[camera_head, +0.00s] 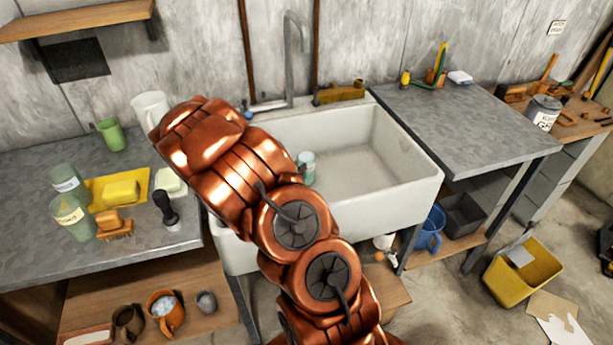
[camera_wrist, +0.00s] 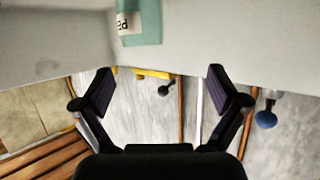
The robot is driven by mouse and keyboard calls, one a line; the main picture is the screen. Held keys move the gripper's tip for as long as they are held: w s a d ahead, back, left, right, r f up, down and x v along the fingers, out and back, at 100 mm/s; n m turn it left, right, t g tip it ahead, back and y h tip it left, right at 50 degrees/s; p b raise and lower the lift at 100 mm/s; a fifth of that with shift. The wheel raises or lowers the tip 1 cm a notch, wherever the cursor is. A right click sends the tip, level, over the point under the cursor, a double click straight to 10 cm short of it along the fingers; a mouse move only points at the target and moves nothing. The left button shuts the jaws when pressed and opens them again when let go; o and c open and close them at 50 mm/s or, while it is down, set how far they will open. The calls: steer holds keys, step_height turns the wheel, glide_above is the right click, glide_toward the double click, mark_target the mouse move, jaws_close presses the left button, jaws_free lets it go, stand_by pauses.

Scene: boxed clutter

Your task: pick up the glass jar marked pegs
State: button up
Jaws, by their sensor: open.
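A pale teal glass jar (camera_wrist: 143,22) with a white label stands out against the white sink at the top of the wrist view, cut off by the frame edge. Its label shows only a few letters, which look like part of "pegs". A blue-green jar in the sink (camera_head: 307,167) is partly hidden by my arm in the head view; its label is not readable there. My gripper (camera_wrist: 160,85) is open and empty in the wrist view, apart from the jar. It is hidden behind my arm in the head view.
The white sink (camera_head: 400,170) has a tall tap (camera_head: 290,60). On the left counter are two labelled green jars (camera_head: 65,182) (camera_head: 72,217), a green cup (camera_head: 111,134), a white jug (camera_head: 150,107), a yellow sponge (camera_head: 121,193) and a brush (camera_head: 113,225). The right counter (camera_head: 470,125) is mostly clear.

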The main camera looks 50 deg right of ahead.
mark_target(310, 154)
steer(key=shift+g+h, duration=0.3)
steer(key=shift+h, duration=0.3)
steer(key=shift+s+f+p+x, duration=0.15)
steer(key=shift+s+p+x, duration=0.25)
steer(key=shift+x, duration=1.15)
steer(key=shift+s+f+p+x, duration=0.15)
steer(key=shift+s+p+x, duration=0.2)
steer(key=shift+x, duration=1.2)
steer(key=shift+s+f+p+x, duration=0.15)
steer(key=shift+s+p+x, duration=0.2)
steer(key=shift+x, duration=1.25)
steer(key=shift+d, duration=0.15)
steer(key=c, duration=1.3)
steer(key=shift+o, duration=0.2)
steer(key=shift+w+r, duration=0.1)
